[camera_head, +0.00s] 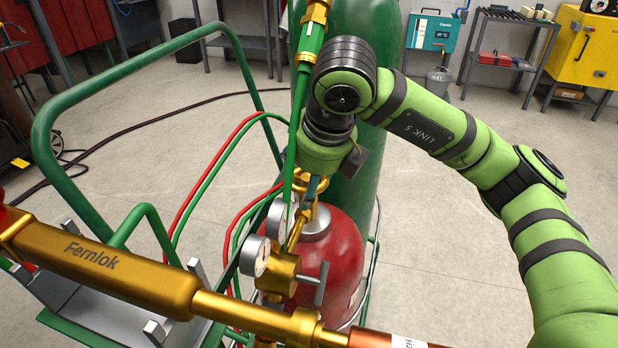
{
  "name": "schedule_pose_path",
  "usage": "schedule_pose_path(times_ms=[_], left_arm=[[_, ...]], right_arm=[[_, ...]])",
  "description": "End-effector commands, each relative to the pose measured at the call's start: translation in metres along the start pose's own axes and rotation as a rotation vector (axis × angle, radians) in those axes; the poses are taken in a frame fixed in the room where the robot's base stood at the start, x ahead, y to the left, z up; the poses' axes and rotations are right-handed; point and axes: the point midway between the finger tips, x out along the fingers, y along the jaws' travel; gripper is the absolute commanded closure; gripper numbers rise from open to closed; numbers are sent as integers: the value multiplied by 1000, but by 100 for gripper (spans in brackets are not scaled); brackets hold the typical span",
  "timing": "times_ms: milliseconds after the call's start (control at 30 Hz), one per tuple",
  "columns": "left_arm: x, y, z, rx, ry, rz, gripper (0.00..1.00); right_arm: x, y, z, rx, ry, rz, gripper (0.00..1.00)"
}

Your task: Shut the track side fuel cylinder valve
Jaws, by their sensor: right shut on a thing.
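The red fuel cylinder (335,250) stands upright in a green cart, just right of the picture's middle. Its brass-coloured valve (306,212) is on top, above a grey collar. My right gripper (318,180) reaches down from above, at the end of my green arm, and is shut on the top of the valve. The wrist and fingers hide most of the valve's handle, so its turn position cannot be told. A brass regulator (277,275) with two white-faced gauges (255,256) sits in front of the valve. My left gripper is not in view.
A tall green cylinder (362,200) stands close behind the red one. A brass torch marked Fernlok (110,270) crosses the foreground. Red and green hoses (215,165) loop left of the cylinders. The cart's green rail (45,130) rises at left. Open floor (450,270) lies right.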

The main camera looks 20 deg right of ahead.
Motion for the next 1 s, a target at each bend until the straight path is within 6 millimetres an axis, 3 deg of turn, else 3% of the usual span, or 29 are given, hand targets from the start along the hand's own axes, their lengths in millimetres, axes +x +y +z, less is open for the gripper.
schedule_pose_path(times_ms=[200,233,300,733,867,1000], left_arm=[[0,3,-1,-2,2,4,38],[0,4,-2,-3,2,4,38],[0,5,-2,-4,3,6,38],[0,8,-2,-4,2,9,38],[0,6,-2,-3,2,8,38],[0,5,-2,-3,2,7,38]], right_arm=[[-3,-1,4,10,-15,1,67],[-3,-1,4,10,-15,1,30],[-3,-1,4,10,-14,0,10],[-6,0,2,4,-7,0,10],[-25,0,3,3,-11,1,10],[-55,0,3,4,-13,0,10]])
